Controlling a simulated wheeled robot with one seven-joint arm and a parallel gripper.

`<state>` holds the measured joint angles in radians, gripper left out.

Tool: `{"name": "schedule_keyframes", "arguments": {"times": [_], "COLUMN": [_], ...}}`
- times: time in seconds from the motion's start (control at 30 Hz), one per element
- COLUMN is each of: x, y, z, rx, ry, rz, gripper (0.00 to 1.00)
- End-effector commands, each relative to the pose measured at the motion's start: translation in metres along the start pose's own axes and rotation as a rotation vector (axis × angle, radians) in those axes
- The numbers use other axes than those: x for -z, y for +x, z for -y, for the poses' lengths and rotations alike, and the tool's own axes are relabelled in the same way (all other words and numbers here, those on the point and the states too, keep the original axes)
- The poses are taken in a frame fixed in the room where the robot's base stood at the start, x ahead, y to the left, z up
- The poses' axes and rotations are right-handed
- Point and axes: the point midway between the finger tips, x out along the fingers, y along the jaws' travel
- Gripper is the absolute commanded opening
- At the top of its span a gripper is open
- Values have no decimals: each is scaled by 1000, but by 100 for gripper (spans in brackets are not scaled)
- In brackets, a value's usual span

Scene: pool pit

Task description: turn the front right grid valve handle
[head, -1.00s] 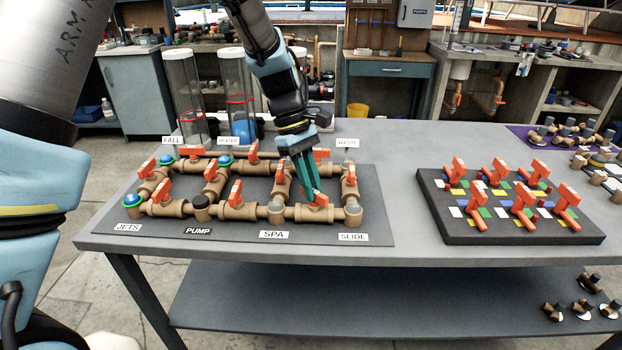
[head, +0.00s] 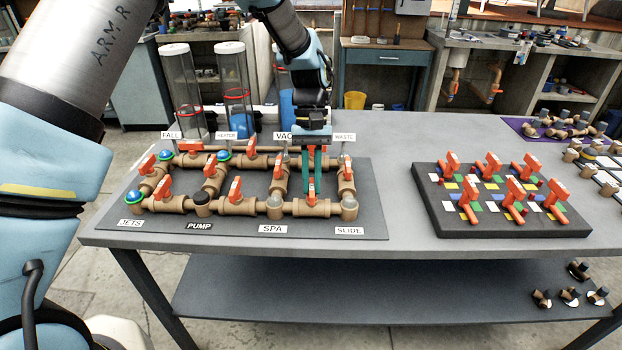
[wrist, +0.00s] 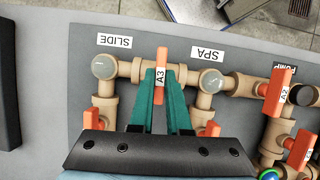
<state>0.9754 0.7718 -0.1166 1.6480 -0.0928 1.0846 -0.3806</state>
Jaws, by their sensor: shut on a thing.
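The front right grid valve handle is an orange lever marked A3 (wrist: 160,82), on the tan front pipe between the SPA and SLIDE labels. My gripper (head: 312,195) reaches down to it from above. In the wrist view its two green fingers lie on either side of the lever and are shut on it. The lever stands across the run of its pipe (wrist: 126,70). In the head view the fingers hide most of the lever.
Other orange-handled valves, such as A2 (wrist: 277,90), sit close by on the dark grid board (head: 371,205). Clear standing tubes (head: 233,90) rise behind. A board with several orange handles (head: 430,205) lies to the right, with bare table between.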

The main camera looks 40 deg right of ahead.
Motion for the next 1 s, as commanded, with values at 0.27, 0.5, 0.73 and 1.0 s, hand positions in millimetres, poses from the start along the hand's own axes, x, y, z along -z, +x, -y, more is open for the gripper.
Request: {"name": "schedule_keyframes", "arguments": {"times": [0.27, 0.5, 0.73, 1.0], "x": [0, 0, 0, 0], "y": [0, 0, 0, 0], "z": [-1, -1, -1, -1], "rx": [23, 26, 26, 25], "ry": [57, 64, 64, 62], "rz": [0, 0, 1, 0], "gripper": [0, 0, 19, 45]}}
